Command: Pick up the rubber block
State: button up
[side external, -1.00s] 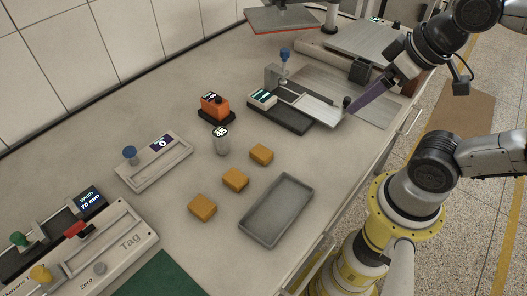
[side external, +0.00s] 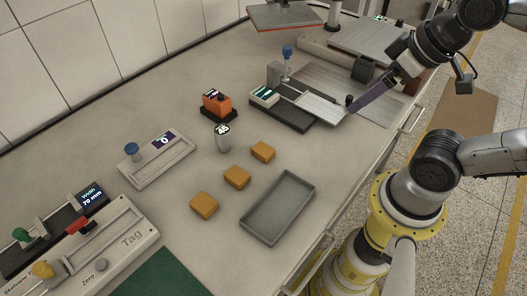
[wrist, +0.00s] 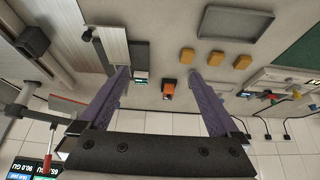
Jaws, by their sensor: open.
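Three ochre blocks (side external: 204,205) (side external: 237,177) (side external: 263,152) lie apart in a slanting row on the bench; they also show at the upper right of the wrist view (wrist: 188,56) (wrist: 215,58) (wrist: 243,61). A dark block (side external: 363,68) stands near the metal plates, also at the upper left of the wrist view (wrist: 32,40). I cannot tell which is the rubber block. My gripper (wrist: 158,72) has its purple fingers wide apart with nothing between them. In the side view my gripper (side external: 352,105) is at the bench's right, clear of the ochre blocks.
A grey tray (side external: 250,228) lies beside the ochre blocks. An orange device (side external: 216,103) and a small grey cylinder (side external: 223,138) stand behind them. A metal fixture (side external: 322,108) with a black knob is near my gripper. A labelled slider unit (side external: 105,248) is at left.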

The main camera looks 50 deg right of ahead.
jog(key=w+r+m, duration=0.3)
jog(key=w+m, duration=0.1)
jog(key=m, duration=0.6)
jog(key=m+g, duration=0.6)
jog(key=m, duration=0.2)
send_over(263, 149)
notch_tip(263, 149, down, 10)
notch_tip(263, 149, down, 13)
jog(key=shift+f, duration=0.2)
